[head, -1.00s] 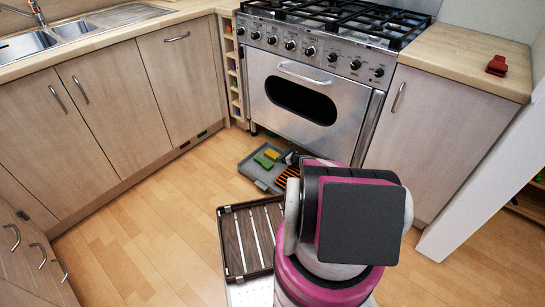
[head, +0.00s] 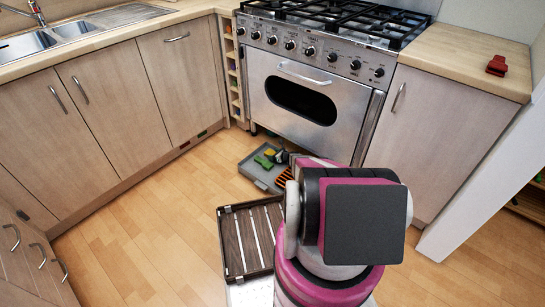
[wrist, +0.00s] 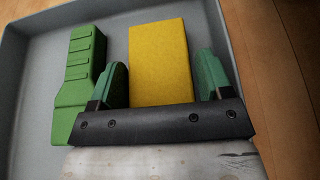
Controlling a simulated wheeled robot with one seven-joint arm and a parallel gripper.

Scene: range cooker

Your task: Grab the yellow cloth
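The yellow cloth (wrist: 160,60) shows as a flat yellow block in the wrist view. It lies in a grey tray (wrist: 30,95), which stands on the floor in front of the oven in the head view (head: 258,176). My gripper (wrist: 162,80) is open, with its green-padded fingers on either side of the yellow cloth. The cloth's near end is hidden behind my gripper. In the head view my arm and gripper cover much of the tray's right side.
A green block (wrist: 78,85) lies in the tray just left of my left finger. An orange-and-black striped thing (head: 283,179) shows beside my arm. The oven (head: 305,95) stands behind; wooden floor is clear to the left.

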